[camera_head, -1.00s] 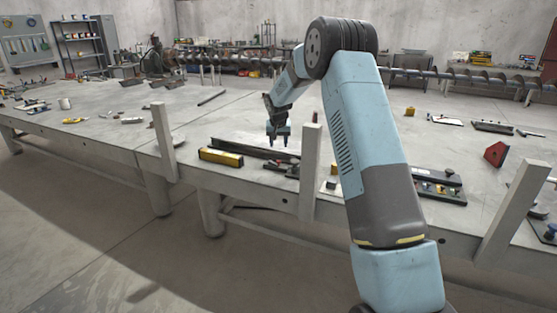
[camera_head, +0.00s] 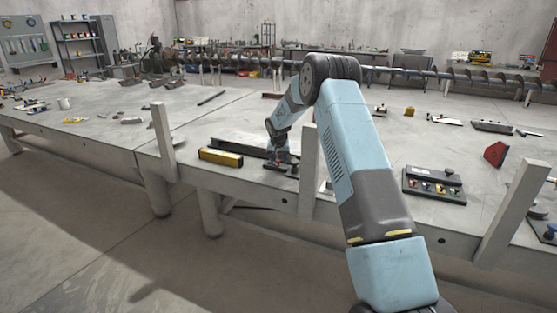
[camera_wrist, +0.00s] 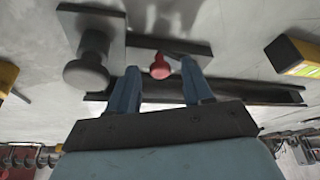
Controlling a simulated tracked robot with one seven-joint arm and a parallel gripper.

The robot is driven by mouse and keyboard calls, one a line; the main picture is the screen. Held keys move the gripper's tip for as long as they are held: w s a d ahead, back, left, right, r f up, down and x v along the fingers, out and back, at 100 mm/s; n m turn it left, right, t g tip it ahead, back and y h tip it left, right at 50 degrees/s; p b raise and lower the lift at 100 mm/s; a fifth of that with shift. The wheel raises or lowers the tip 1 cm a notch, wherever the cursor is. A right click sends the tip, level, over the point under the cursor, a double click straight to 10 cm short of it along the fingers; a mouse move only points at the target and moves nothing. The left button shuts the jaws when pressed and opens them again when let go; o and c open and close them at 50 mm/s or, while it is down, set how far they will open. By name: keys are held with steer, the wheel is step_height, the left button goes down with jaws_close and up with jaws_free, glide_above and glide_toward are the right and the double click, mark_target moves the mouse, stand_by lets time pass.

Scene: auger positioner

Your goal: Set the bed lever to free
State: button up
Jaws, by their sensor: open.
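A small lever with a red knob (camera_wrist: 160,67) sits on a dark plate (camera_wrist: 190,47) in the wrist view. I take it to be the bed lever; no label on it is readable. My gripper (camera_wrist: 160,80) is open, with one blue finger on each side of the red knob and apart from it. In the head view my gripper (camera_head: 279,157) is low over the near edge of the bench. There the lever is mostly hidden by my fingers and too small to make out.
A grey round knob (camera_wrist: 86,73) stands close beside the left finger. A long dark rail (camera_head: 236,146) and a yellow-black block (camera_head: 220,157) lie near my gripper. A post (camera_head: 309,175) rises just right of it. A button box (camera_head: 434,186) sits farther right.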

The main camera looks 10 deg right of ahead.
jaws_close()
stand_by(0.3)
stand_by(0.3)
